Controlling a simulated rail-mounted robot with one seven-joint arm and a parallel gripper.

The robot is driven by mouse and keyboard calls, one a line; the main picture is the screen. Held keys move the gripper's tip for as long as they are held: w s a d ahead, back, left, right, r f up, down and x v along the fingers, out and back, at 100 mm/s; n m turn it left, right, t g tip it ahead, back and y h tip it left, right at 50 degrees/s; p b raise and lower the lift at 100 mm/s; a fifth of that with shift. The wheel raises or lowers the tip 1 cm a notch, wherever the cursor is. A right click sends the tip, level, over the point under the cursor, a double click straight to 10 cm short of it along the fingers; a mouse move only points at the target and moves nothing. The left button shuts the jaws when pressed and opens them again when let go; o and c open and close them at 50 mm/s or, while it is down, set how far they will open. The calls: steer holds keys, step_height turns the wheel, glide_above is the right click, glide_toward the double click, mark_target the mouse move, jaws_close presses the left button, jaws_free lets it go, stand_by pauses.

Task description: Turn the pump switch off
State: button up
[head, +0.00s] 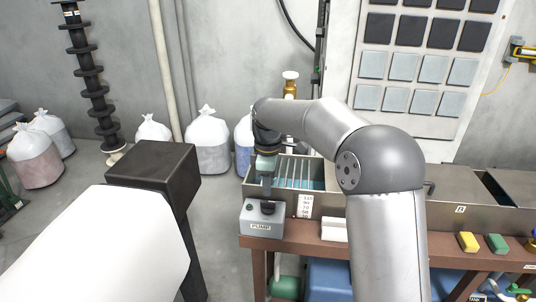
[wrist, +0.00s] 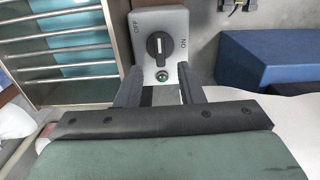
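The pump switch is a grey box (head: 262,226) labelled PUMP, mounted at the left front corner of the bench. In the wrist view its face (wrist: 146,68) shows OFF on the left and ON on the right. The black rotary knob (wrist: 158,45) has a white line that stands upright in this view. A green lamp (wrist: 162,76) sits below the knob; I cannot tell whether it is lit. My gripper (head: 267,202) points down just above the box. In the wrist view my gripper (wrist: 159,74) is open and empty, its fingers apart, with the knob beyond their tips.
A metal tank (head: 325,207) with plates inside stands behind the box. A white block (head: 334,229), a yellow block (head: 468,241) and a green block (head: 497,243) lie along the bench front. White sacks (head: 209,140) stand on the floor behind.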

mark_target(268, 201)
step_height(268, 201, up, 12)
steer(key=shift+f, duration=0.25)
steer(key=shift+s, duration=0.1)
steer(key=s+d+f+m, duration=0.4)
steer(key=s+d+m, duration=0.1)
steer(key=s, duration=0.6)
steer(key=s+d+f+m, duration=0.5)
steer(key=s+d+m, duration=0.1)
steer(key=s, duration=0.5)
steer(key=s+d+f+m, duration=0.5)
steer(key=s, duration=0.6)
steer(key=shift+s+d+f+m+t, duration=0.2)
steer(key=shift+d+f+m+t, duration=0.1)
steer(key=shift+d+m, duration=0.1)
steer(key=shift+r, duration=0.1)
